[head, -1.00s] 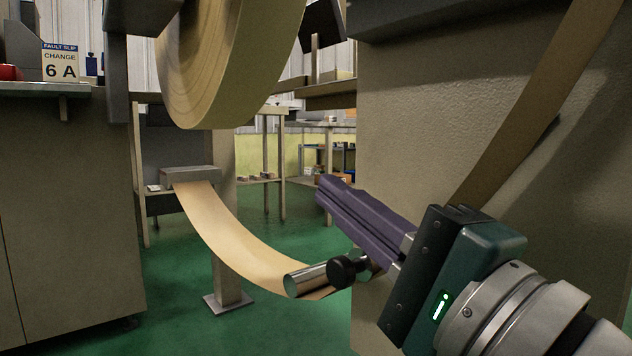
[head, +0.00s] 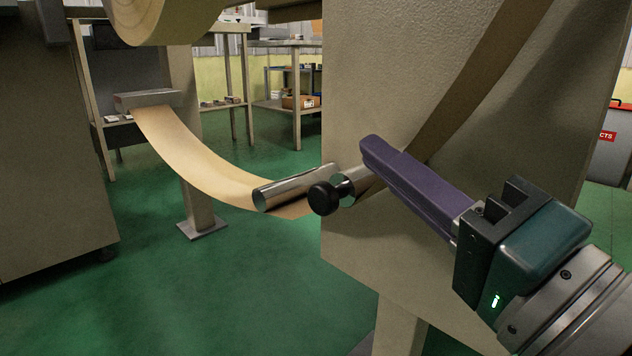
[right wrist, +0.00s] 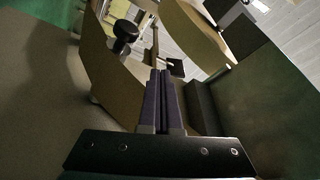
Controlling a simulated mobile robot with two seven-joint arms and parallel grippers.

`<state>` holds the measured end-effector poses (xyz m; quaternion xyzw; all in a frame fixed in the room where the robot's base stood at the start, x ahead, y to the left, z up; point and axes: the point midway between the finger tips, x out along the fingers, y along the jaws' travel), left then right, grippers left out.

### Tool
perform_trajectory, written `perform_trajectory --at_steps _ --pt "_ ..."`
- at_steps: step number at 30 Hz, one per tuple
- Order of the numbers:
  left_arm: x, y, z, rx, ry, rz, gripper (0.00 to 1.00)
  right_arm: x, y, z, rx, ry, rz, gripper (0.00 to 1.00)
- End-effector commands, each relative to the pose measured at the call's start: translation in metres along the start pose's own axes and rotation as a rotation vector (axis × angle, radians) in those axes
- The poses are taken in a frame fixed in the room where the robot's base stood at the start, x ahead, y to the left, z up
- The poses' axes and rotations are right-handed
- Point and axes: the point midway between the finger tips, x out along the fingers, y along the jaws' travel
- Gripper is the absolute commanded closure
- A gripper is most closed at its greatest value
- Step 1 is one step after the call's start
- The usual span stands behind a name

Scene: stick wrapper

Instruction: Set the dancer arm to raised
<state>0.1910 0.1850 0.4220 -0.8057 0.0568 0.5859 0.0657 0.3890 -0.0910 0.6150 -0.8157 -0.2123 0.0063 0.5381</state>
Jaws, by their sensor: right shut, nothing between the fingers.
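The dancer arm shows as a shiny metal roller (head: 292,187) with a black knob (head: 324,198) at its near end. The brown paper web (head: 205,168) sags down to the roller and passes under it, then a strip (head: 470,90) rises to the upper right. My right gripper (head: 368,146), with purple fingers, is shut and empty, just right of the knob and apart from it. The right wrist view shows the shut fingers (right wrist: 160,75) and the black knob (right wrist: 125,31) beyond them, up and to the left. The left gripper is not in view.
A beige machine panel (head: 345,90) stands behind my right gripper. The big paper roll (head: 150,20) hangs at the upper left. A grey cabinet (head: 45,170) stands at the left. Green floor (head: 230,290) is open below the roller.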

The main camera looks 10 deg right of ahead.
Motion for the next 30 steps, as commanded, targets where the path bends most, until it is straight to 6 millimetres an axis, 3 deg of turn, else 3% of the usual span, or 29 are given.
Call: perform_trajectory --at_steps 3,7,12,15,21,30 --pt "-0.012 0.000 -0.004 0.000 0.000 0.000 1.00 -0.024 0.026 -0.019 -0.559 0.056 0.085 1.00" --pt "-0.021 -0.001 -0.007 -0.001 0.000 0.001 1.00 -0.055 0.041 -0.028 -1.224 0.054 0.125 1.00" --pt "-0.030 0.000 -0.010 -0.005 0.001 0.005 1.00 -0.093 0.046 -0.015 -1.974 -0.008 0.052 1.00" --pt "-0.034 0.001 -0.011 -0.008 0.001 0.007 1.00 -0.111 0.046 -0.003 -2.288 -0.034 -0.037 1.00" --pt "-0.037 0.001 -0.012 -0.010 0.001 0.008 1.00 -0.132 0.047 0.015 -2.604 -0.049 -0.178 1.00" --pt "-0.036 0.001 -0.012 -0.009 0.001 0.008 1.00 -0.134 0.047 0.018 -2.645 -0.048 -0.200 1.00"
